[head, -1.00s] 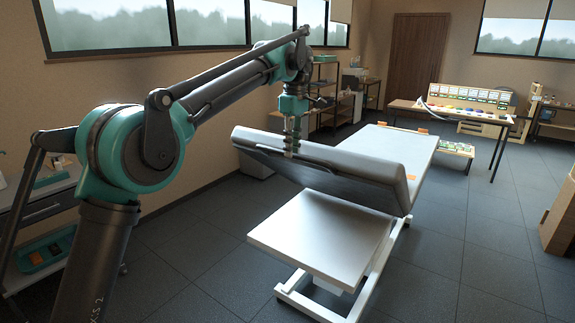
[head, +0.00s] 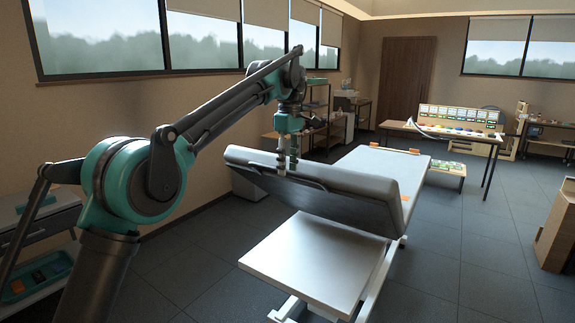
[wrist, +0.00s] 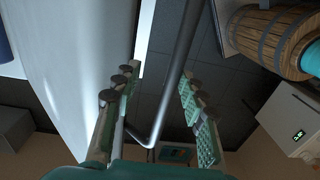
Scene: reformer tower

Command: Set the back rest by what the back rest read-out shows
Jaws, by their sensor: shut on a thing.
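The back rest (head: 318,197) is a thick grey pad in the head view, tilted up from the bed with its underside facing me. My gripper (head: 287,160) reaches down at its raised edge, left of its middle. The pale back rest surface (wrist: 85,60) fills the left there. A white box (wrist: 289,118) at the right carries a small lit green read-out (wrist: 298,135); its figures are too small to read.
A flat white panel (head: 310,262) lies in front of the back rest on a white frame. A wooden barrel (wrist: 266,38) shows in the wrist view. A table with a sloped control panel (head: 460,118) stands at the back right.

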